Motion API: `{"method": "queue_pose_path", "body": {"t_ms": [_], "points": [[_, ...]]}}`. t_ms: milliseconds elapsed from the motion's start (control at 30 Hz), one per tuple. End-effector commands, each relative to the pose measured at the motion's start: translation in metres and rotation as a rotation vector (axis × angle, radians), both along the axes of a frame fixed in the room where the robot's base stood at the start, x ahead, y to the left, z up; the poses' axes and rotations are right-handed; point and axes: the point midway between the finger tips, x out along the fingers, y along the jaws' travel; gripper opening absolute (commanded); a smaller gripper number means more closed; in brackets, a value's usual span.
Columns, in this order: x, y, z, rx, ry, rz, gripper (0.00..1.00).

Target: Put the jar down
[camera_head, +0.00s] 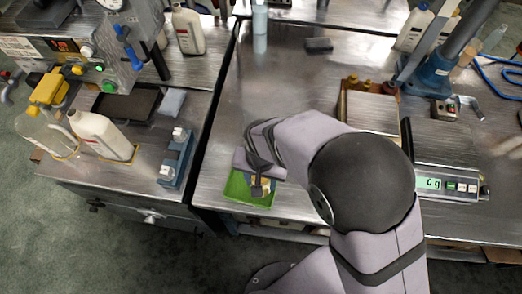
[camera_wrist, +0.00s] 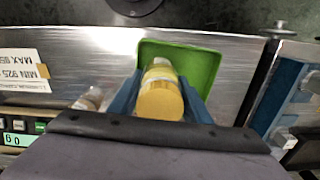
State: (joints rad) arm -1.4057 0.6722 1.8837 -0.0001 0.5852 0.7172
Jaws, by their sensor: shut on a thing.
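The jar (camera_wrist: 160,94) shows a yellow, rounded end in the wrist view, with a paler part beyond it. My gripper (camera_wrist: 161,88) is shut on it, one blue finger on each side. The jar is over a green tray (camera_wrist: 203,63); whether it touches the tray floor is hidden. In the head view, the green tray (camera_head: 236,187) lies at the front left edge of the metal table. My gripper (camera_head: 259,186) points down into or just above the tray there, and a little yellow of the jar shows beside the fingers. My arm hides most of the jar.
A scale (camera_head: 450,187) stands at the right, and a box of small bottles (camera_head: 372,112) behind my arm. A blue-sided device (camera_head: 176,158) and a white jug (camera_head: 101,136) stand on the left bench, across a gap. The table behind the tray is mostly clear.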

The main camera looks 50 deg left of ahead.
Motion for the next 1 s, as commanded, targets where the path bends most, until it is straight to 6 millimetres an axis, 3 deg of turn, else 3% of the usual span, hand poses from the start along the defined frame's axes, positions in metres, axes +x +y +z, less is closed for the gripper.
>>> {"method": "queue_pose_path", "body": {"t_ms": [167, 200, 267, 733, 1000], "points": [[0.0, 0.0, -0.004, 0.0, 0.0, 0.0, 0.14], [0.0, 0.0, -0.003, 0.0, 0.0, 0.0, 0.54], [0.0, 0.0, -0.003, 0.0, 0.0, 0.0, 0.63], [0.0, 0.001, 0.005, 0.001, 0.0, 0.0, 0.63], [0.0, 0.002, 0.041, 0.006, -0.001, 0.0, 0.63]]}}
